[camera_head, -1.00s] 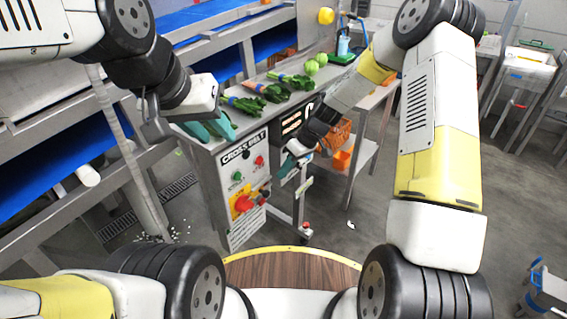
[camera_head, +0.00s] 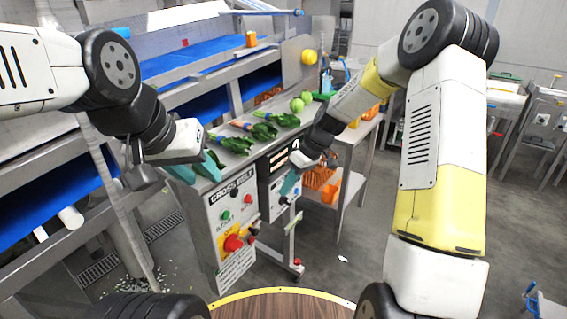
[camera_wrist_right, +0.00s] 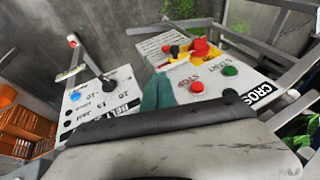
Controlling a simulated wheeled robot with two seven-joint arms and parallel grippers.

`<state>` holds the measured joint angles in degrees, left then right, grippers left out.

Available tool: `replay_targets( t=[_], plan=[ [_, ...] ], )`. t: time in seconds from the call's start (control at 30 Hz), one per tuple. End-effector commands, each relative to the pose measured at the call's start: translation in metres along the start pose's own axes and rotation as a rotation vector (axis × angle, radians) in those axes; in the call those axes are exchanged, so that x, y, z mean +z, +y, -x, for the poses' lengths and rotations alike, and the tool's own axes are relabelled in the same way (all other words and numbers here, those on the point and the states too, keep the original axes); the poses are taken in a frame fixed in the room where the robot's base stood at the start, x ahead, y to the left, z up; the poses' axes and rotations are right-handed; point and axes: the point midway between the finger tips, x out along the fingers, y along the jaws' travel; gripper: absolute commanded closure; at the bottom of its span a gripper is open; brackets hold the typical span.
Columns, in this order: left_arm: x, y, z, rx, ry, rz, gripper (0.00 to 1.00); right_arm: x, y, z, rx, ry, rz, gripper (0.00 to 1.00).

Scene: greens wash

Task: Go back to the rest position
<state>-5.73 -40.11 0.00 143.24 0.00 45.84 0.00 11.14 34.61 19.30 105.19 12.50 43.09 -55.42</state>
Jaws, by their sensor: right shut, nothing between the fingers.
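My left gripper (camera_head: 208,166) shows at the left in the head view, its teal fingers by the near left end of the belt table; I cannot tell whether its jaws are open or shut. My right gripper (camera_head: 289,186) hangs in front of the cross belt control panel (camera_head: 228,213) with its teal fingers together and empty. In the right wrist view its fingertips (camera_wrist_right: 158,92) point at the panel's buttons and do not clearly touch anything. The red knob (camera_head: 233,243) on a yellow plate sits low on the panel.
Several bunches of greens (camera_head: 265,131) and green round vegetables (camera_head: 297,105) lie on the belt table. An orange crate (camera_head: 318,177) stands on a shelf behind my right gripper. Blue conveyor belts (camera_head: 190,62) run at the left. Open floor (camera_head: 370,230) lies right of the panel.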

Motion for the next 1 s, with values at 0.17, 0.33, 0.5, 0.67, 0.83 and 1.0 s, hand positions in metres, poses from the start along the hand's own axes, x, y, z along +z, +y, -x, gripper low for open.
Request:
replay_targets(
  t=[0.17, 0.33, 0.5, 0.67, 0.83, 1.0],
  plan=[
    [0.0, 0.0, 0.0, 0.0, 0.0, 0.0, 0.64, 0.007, -0.021, 0.049, 0.097, -0.013, -0.054, 1.0],
    [0.0, 0.0, 0.0, 0.0, 0.0, 0.0, 0.64, 0.028, -0.056, 0.113, 0.234, -0.003, -0.163, 1.0],
    [0.0, 0.0, 0.0, 0.0, 0.0, 0.0, 0.64, 0.058, -0.095, 0.166, 0.356, 0.053, -0.292, 1.0],
    [0.0, 0.0, 0.0, 0.0, 0.0, 0.0, 0.64, 0.091, -0.133, 0.204, 0.446, 0.141, -0.418, 1.0],
    [0.0, 0.0, 0.0, 0.0, 0.0, 0.0, 0.64, 0.13, -0.169, 0.228, 0.504, 0.256, -0.548, 1.0],
    [0.0, 0.0, 0.0, 0.0, 0.0, 0.0, 0.64, 0.156, -0.19, 0.235, 0.521, 0.345, -0.638, 1.0]
  ],
)
